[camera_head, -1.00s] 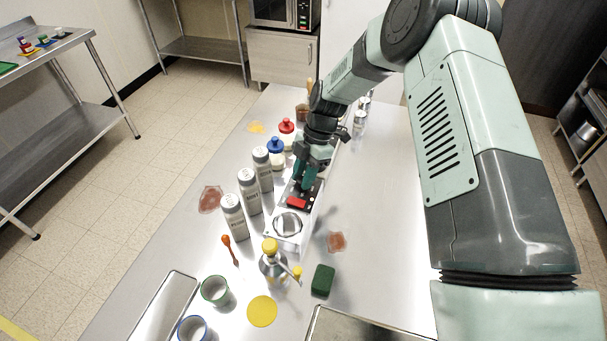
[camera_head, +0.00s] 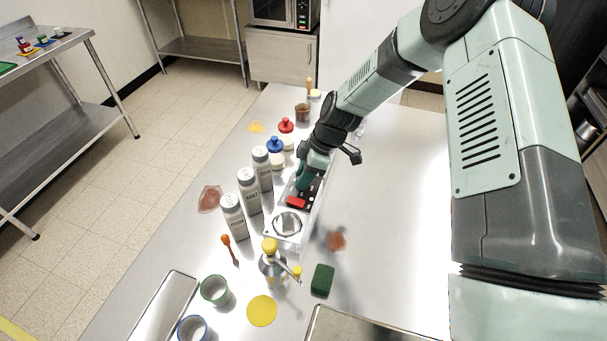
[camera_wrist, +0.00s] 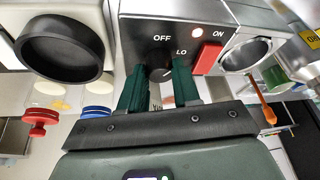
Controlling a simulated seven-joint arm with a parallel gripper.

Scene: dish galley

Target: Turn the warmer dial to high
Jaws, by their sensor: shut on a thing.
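The panel reads OFF and LO, with ON beside a lit red switch (camera_wrist: 207,58), also visible in the head view (camera_head: 297,202). The dark dial (camera_wrist: 158,73) sits below OFF and LO, between the green fingers of my gripper (camera_wrist: 160,70). My gripper is shut on the dial. A small pale mark shows on the dial; its exact setting is unclear, and no high label is visible. In the head view my gripper (camera_head: 303,184) is at the panel, its fingertips partly hidden.
Grey shaker bottles (camera_head: 249,190) stand close left of the warmer, with blue-capped (camera_head: 275,148) and red-capped (camera_head: 286,128) jars behind. A yellow-capped bottle (camera_head: 271,262) and green sponge (camera_head: 322,281) are in front. The tabletop to the right (camera_head: 395,210) is mostly clear.

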